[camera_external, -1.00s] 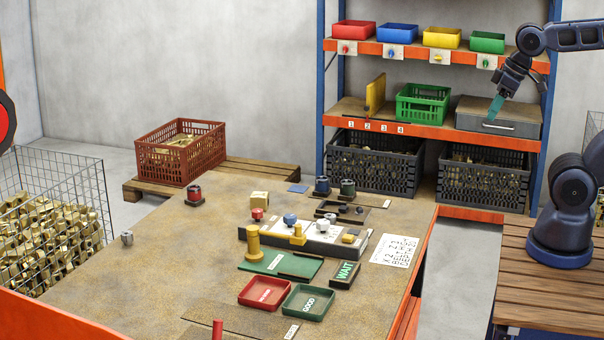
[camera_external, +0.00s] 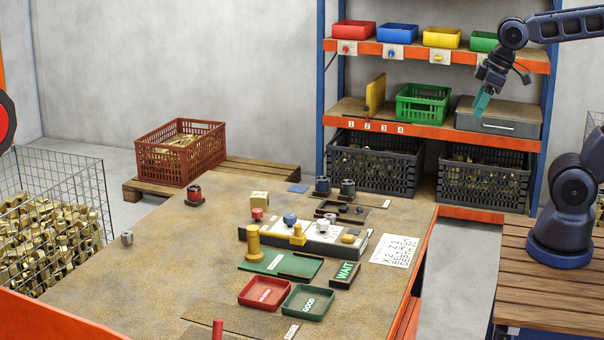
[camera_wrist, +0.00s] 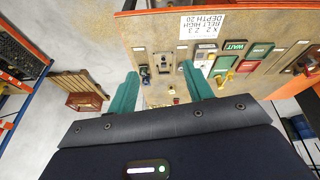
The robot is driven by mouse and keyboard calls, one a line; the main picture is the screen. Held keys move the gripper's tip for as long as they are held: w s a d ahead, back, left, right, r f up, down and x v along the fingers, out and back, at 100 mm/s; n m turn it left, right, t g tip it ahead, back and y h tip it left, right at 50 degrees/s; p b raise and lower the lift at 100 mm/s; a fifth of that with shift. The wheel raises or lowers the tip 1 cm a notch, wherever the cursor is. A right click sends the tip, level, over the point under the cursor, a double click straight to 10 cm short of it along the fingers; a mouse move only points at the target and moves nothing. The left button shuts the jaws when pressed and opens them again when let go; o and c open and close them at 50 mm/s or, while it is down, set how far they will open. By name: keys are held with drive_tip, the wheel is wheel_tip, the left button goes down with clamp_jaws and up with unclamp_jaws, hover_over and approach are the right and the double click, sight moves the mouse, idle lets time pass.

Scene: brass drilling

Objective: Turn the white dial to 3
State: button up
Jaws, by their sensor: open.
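The white dial (camera_external: 322,225) is the rightmost of three knobs on a white-topped panel (camera_external: 270,228) on the workbench. A blue dial (camera_external: 290,219) and a red dial (camera_external: 258,214) stand to its left. The dial's number marks are too small to read. My gripper (camera_external: 482,103) is high at the right, in front of the shelf, well apart from the dial. In the wrist view my gripper (camera_wrist: 161,90) shows two teal fingers spread apart with nothing held between them. The white dial is too small to pick out surely there.
A yellow post (camera_external: 253,244) and a yellow slider (camera_external: 298,234) stand near the panel's front. Red (camera_external: 255,303) and green (camera_external: 320,312) trays and a WAIT block (camera_external: 345,273) lie before it. A paper note (camera_external: 396,250) lies to the right. The space above the bench is free.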

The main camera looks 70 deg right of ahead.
drive_tip(key=w+a+n+g, duration=0.1)
drive_tip(key=w+a+n, duration=0.3)
drive_tip(key=w, duration=0.7)
drive_tip(key=n+g, duration=0.3)
drive_tip(key=n, duration=0.9)
hover_over(323, 221)
wheel_tip(323, 221, down, 18)
wheel_tip(323, 221, down, 11)
drive_tip(key=shift+r, duration=0.1)
drive_tip(key=shift+c, duration=0.4)
drive_tip(key=c, duration=0.9)
